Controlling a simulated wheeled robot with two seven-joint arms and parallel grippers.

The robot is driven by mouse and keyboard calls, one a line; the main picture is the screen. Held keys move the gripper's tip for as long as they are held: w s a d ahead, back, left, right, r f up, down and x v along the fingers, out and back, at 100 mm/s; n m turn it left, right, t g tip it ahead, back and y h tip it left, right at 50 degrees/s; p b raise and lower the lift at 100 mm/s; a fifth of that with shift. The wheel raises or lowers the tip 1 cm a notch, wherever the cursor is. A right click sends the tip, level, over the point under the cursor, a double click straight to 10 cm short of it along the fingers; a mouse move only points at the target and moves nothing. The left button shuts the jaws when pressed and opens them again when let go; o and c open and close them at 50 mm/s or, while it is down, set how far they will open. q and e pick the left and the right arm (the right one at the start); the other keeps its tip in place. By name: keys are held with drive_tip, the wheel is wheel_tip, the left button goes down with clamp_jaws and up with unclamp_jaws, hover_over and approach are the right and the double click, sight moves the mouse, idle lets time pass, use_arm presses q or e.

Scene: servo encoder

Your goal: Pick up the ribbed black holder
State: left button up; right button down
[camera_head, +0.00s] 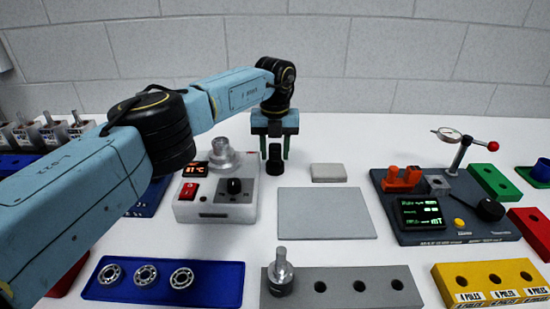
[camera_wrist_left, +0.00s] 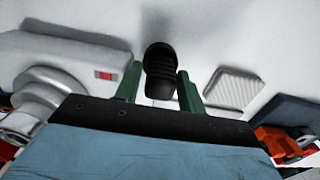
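The ribbed black holder (camera_head: 275,164) stands upright on the white table, behind the gap between the control box and the flat grey plate. In the left wrist view the holder (camera_wrist_left: 160,62) shows its ribbed side and rounded end. My left gripper (camera_head: 275,149) reaches down over it, with one green finger on each side. In the left wrist view the gripper's fingers (camera_wrist_left: 158,86) look open, with a narrow gap on the left; whether the right finger touches the holder is hard to tell. My right gripper is not in view.
A control box (camera_head: 215,200) with a red switch stands left of the holder. A small grey block (camera_head: 328,172) lies to its right, and a flat grey plate (camera_head: 325,213) lies in front. A dark instrument station (camera_head: 447,205) stands further right.

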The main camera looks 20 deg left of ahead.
use_arm(q)
drive_tip(key=shift+c, duration=0.2)
drive_tip(key=c, duration=0.7)
drive_tip(key=shift+r, duration=0.15)
